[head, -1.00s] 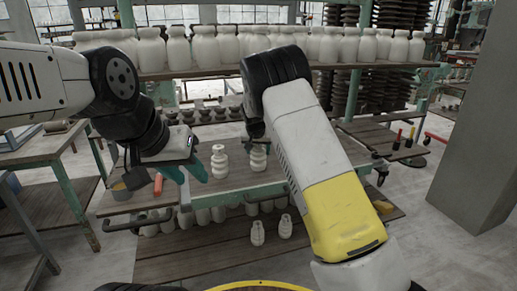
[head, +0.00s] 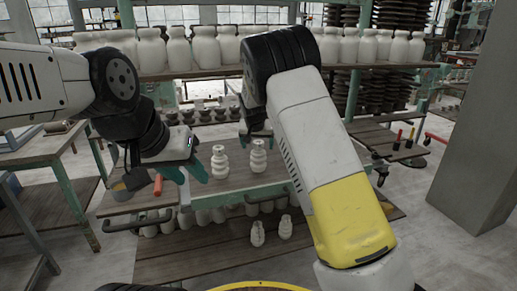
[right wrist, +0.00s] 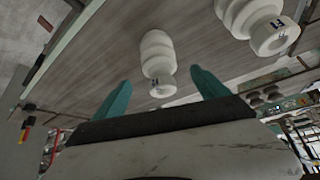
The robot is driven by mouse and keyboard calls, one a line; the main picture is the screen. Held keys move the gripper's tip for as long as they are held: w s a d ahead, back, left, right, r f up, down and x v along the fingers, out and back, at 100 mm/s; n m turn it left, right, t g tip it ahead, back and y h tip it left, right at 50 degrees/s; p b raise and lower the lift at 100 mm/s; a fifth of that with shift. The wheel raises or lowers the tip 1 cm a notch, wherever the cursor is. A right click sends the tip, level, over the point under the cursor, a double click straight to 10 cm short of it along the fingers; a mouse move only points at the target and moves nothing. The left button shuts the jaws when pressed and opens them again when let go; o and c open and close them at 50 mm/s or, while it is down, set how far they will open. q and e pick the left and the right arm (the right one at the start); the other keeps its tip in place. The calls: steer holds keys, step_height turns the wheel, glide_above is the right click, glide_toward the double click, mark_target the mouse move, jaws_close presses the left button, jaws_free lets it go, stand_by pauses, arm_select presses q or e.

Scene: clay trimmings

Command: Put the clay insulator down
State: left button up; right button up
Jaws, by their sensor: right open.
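Two white ribbed clay insulators stand upright on the cart's wooden top (head: 215,182) in the head view. The right-hand insulator (head: 258,160) is nearest my right gripper; the other insulator (head: 220,162) stands to its left. In the right wrist view, one insulator (right wrist: 158,60) appears between the open teal fingers of my right gripper (right wrist: 160,90), with clear space on both sides. The other insulator (right wrist: 255,22) is to the right there. My left gripper (head: 186,173) is left of the insulators, its teal fingers apart and empty. In the head view my right forearm partly covers the cart's right side.
Several small dark cups (head: 203,116) line the cart's back. A shelf of large white jars (head: 205,50) stands behind. An orange-handled tool (head: 157,185) lies at the cart's left end. Two small white insulators (head: 257,233) stand on the lower shelf.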

steer(key=s+d+r+y, duration=0.1)
steer(key=s+d+r, duration=0.35)
steer(key=s, duration=0.35)
steer(key=s+d+r+g+y, duration=0.1)
steer(key=s+d+r, duration=0.3)
steer(key=s+r, duration=0.3)
steer(key=s+d+r+y, duration=0.1)
steer(key=s+d+r, duration=0.3)
steer(key=s, duration=0.5)
steer(key=s+d+n, duration=0.1)
steer(key=s+d, duration=0.2)
steer(key=s, duration=1.7)
steer(key=shift+f+t, duration=0.2)
steer(key=shift+t, duration=0.1)
